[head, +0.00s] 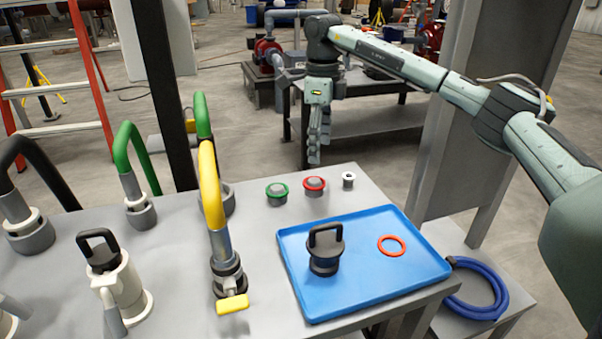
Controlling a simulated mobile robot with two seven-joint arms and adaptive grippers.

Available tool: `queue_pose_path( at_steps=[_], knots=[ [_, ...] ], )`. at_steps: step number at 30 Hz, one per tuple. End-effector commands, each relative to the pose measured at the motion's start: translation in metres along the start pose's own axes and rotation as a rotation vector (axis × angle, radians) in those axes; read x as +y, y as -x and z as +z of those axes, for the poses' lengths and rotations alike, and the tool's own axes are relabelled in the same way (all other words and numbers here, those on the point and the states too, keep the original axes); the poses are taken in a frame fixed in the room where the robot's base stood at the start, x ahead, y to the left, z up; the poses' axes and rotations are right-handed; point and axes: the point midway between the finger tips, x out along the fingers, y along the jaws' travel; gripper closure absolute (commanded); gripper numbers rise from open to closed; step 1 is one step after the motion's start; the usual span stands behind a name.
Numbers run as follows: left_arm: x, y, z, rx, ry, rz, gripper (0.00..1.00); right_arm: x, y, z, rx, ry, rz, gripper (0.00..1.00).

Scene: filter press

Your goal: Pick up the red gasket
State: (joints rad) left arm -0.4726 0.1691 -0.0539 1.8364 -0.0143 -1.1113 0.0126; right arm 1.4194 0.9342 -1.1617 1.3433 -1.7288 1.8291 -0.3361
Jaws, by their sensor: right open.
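The red gasket (392,246) is a thin orange-red ring lying flat in the blue tray (422,281), towards its right side. A black-handled fitting (325,252) stands upright in the same tray, left of the gasket and apart from it. My right gripper (315,153) hangs pointing down beyond the table's back edge, above and left of the gasket in the picture. It is open, and nothing shows between its fingers. The gasket is fully visible. My left gripper is not in view.
Red (314,185) and green (277,192) capped fittings and a small white-topped part (348,181) stand behind the tray. A yellow hose (209,185) rises left of it. A blue coiled hose (480,290) lies on a lower surface at right. A grey post (465,120) stands behind the tray's right side.

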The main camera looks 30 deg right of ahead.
Motion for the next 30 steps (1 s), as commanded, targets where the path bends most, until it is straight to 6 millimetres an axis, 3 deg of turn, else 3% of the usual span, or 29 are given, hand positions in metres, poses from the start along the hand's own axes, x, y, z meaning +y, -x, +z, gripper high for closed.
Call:
queue_pose_path(
  at_steps=[11,19,30],
  knots=[
    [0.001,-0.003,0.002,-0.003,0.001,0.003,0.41,0.004,-0.036,0.002,0.002,0.002,0.002,0.31],
    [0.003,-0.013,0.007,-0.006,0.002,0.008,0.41,0.009,-0.073,0.005,0.001,0.0,0.002,0.31],
    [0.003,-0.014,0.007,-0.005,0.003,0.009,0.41,0.008,-0.078,0.006,-0.001,0.0,0.001,0.31]
  ],
)
